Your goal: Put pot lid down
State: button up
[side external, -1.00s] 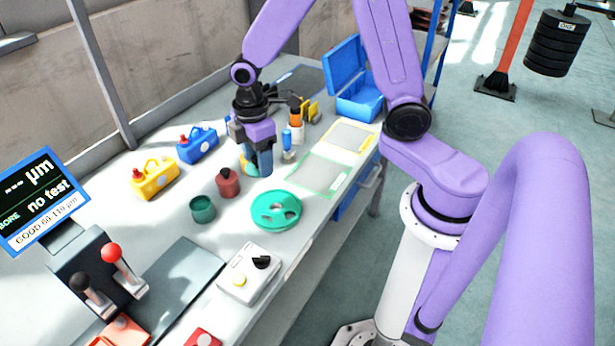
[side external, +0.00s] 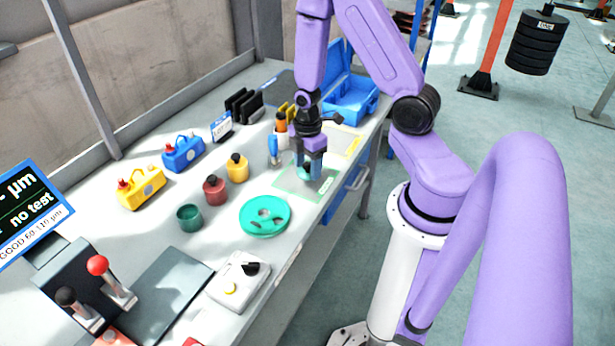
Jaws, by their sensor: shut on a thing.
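My gripper (side external: 311,164) points down over the green-outlined square (side external: 289,183) on the bench. It is shut on a small teal thing (side external: 308,174), which looks like the pot lid; the fingers hide much of it. I cannot tell whether it touches the bench. A dark green pot (side external: 189,218) stands to the left with no lid visible on it. A red pot (side external: 214,190) and a yellow pot (side external: 237,168), each with a dark knob on top, stand between it and my gripper.
A teal disc with holes (side external: 265,216) lies in front of the square. A blue and orange-topped bottle group (side external: 277,148) stands close left of my gripper. Behind are a yellow-outlined square (side external: 346,142) and an open blue case (side external: 350,105). A white switch box (side external: 239,280) sits nearer.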

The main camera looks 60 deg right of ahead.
aim_at(307, 173)
jog(key=shift+f, duration=2.15)
jog(key=o, duration=1)
jog(key=shift+f, duration=0.1)
jog(key=shift+o, duration=0.2)
